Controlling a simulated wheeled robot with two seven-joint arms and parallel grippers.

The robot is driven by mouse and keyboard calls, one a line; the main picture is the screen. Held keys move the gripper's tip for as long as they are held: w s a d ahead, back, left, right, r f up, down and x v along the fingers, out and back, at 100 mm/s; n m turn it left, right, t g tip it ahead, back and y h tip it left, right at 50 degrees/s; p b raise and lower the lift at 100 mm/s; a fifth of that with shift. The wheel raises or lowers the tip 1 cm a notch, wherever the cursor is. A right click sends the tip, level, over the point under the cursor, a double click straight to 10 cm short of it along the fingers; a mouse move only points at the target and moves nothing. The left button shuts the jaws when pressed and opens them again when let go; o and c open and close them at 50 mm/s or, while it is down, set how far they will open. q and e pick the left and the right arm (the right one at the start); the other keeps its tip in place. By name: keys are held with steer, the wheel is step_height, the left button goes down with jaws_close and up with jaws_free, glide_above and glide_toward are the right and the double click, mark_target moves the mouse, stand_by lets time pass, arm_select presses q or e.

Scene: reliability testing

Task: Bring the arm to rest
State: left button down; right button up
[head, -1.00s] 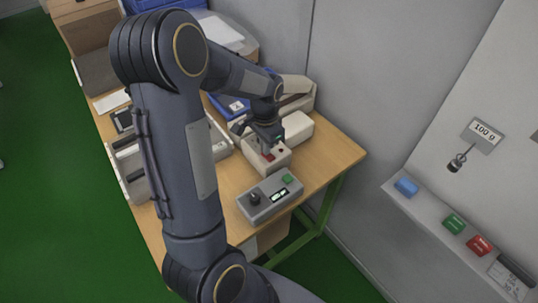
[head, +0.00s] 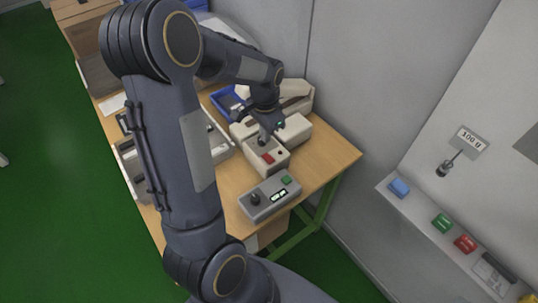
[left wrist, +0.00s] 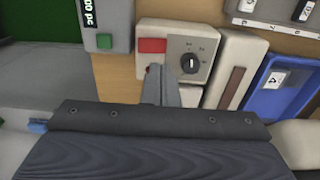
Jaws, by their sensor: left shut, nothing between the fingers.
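My left arm (head: 180,150) fills the middle of the head view and reaches over the wooden table. My left gripper (head: 263,138) is shut and empty, above a cream box (head: 274,167) with a red button (head: 267,159) and a dial. In the left wrist view, the shut fingers (left wrist: 161,85) overlap the lower edge of that box, beside its dial (left wrist: 191,63). Whether the fingertips touch the box cannot be told. My right gripper is not in view.
A grey control box (head: 256,203) with a green button and display stands at the table's near end. A blue tray (head: 226,102) and a long cream holder (head: 296,96) lie behind the gripper. Grey walls and a shelf (head: 425,222) stand right.

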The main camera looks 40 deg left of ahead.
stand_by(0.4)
arm_select(q)
steer(key=s+d+r+n+t+h, duration=0.2)
steer(key=s+d+r, duration=0.3)
steer(key=s+d, duration=0.2)
steer(key=s+d+r+n+t+h, duration=0.1)
steer(key=s+d+r+n+t, duration=0.2)
steer(key=s+d+r, duration=0.3)
steer(key=s+d, duration=0.1)
steer(key=s, duration=0.4)
steer(key=shift+t+h, duration=0.3)
steer(key=shift+h, duration=0.1)
steer(key=shift+d, duration=0.1)
